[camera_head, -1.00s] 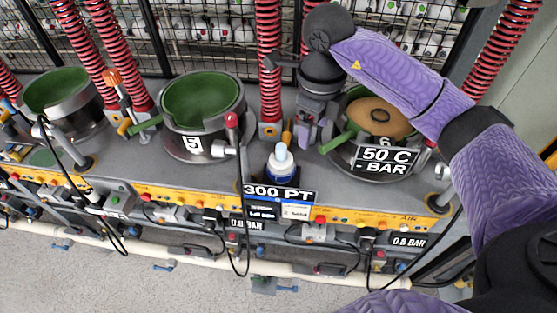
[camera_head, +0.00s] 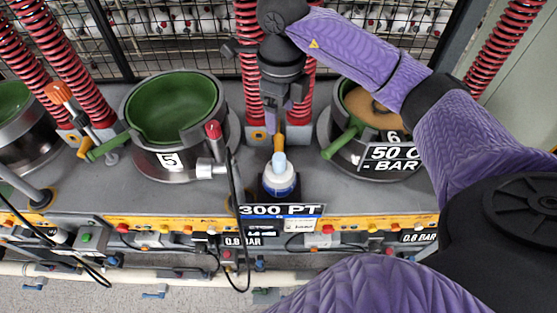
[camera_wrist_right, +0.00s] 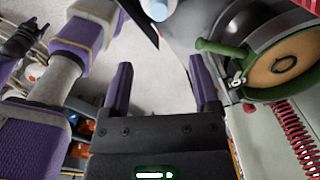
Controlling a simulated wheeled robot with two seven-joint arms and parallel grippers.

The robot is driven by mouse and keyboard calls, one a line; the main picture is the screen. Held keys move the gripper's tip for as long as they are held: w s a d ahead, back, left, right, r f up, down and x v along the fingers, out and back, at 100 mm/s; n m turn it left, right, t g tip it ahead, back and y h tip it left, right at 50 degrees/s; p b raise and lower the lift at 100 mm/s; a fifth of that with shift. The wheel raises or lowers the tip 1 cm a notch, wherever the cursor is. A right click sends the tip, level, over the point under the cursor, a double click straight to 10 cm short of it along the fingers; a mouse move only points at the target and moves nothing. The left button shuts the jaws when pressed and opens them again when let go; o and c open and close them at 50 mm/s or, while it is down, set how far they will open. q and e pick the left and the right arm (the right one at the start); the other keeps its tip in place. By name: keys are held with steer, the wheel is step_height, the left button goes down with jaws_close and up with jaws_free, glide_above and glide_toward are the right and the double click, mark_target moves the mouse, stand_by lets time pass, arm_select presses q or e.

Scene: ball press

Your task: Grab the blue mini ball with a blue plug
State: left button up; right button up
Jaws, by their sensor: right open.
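I cannot make out a blue mini ball with a blue plug in either view. My right gripper (camera_head: 273,122) points down between mold 5 and mold 6, behind the white-and-blue bottle. In the right wrist view its two purple fingers (camera_wrist_right: 161,78) stand wide apart with nothing between them. White balls with small coloured spots (camera_head: 190,20) lie behind the wire mesh at the back; they are too small to tell their plugs. My left gripper is not seen in the head view.
Mold 5 (camera_head: 172,105) stands open and green inside. Mold 6 (camera_head: 372,105) holds a tan disc and shows in the right wrist view (camera_wrist_right: 283,62). The bottle (camera_head: 279,181) stands at the bench front. Red springs (camera_head: 247,60) rise behind the bench.

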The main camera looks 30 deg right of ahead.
steer(key=b, duration=0.4)
glide_above(280, 157)
steer(key=f, duration=0.5)
steer(key=shift+w+f, duration=0.2)
steer(key=shift+f, duration=0.2)
steer(key=shift+s+f+b, duration=0.1)
steer(key=shift+f+b, duration=0.2)
steer(key=shift+f, duration=0.05)
step_height(280, 157, down, 9)
steer(key=shift+s+r, duration=0.15)
steer(key=shift+r, duration=0.05)
steer(key=shift+f, duration=0.3)
steer(key=c, duration=0.9)
jaws_close()
